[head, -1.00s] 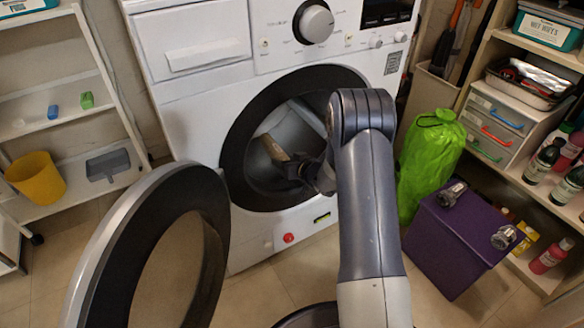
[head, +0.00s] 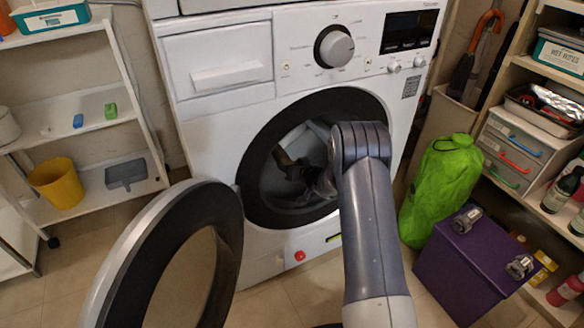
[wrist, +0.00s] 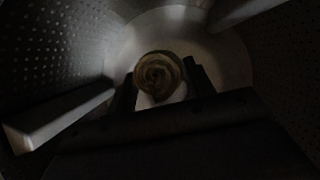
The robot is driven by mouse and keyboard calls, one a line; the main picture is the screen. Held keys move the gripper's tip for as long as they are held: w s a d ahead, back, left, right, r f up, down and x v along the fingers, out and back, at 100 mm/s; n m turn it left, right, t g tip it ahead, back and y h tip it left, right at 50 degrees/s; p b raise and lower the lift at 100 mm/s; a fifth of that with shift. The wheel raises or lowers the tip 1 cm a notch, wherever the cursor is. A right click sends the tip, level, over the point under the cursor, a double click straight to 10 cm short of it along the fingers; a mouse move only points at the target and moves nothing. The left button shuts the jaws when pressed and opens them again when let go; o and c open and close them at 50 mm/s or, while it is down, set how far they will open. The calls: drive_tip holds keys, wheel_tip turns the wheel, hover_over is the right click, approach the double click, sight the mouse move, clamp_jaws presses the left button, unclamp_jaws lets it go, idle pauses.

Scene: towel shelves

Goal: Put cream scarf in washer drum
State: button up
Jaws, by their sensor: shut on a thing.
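The cream scarf is a rolled bundle seen end-on in the wrist view (wrist: 158,74), held between the two dark fingers of my gripper (wrist: 160,85). In the head view the scarf (head: 282,156) is a dim, shaded shape inside the washer drum (head: 312,135). My gripper (head: 298,170) is shut on it, inside the round opening. The wrist view shows the perforated drum wall (wrist: 60,60) around it and a pale back wall. It is too dark to tell whether the scarf touches the drum.
The washer door (head: 125,265) stands wide open at the left. A green bag (head: 440,185) and a purple box (head: 465,260) stand right of the washer. A white shelf with a yellow bin (head: 57,182) is at the left. Pale drum paddles (wrist: 60,115) jut inward.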

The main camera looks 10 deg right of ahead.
drive_tip(key=o, duration=1.1)
drive_tip(key=s+d, duration=0.2)
drive_tip(key=s, duration=0.4)
drive_tip(key=s+d+r, duration=0.1)
drive_tip(key=s+d, duration=0.1)
drive_tip(key=s, duration=0.4)
drive_tip(key=s+d+r+p, duration=0.1)
drive_tip(key=s+d, duration=0.1)
drive_tip(key=s, duration=0.5)
drive_tip(key=shift+d, duration=0.1)
drive_tip(key=w+a, duration=0.1)
drive_tip(key=w, duration=0.3)
drive_tip(key=w+a, duration=0.1)
drive_tip(key=w, duration=0.3)
drive_tip(key=w+a+f, duration=0.1)
drive_tip(key=w+a, duration=0.1)
drive_tip(key=w, duration=0.2)
drive_tip(key=shift+f+b, duration=0.1)
drive_tip(key=shift+b, duration=0.2)
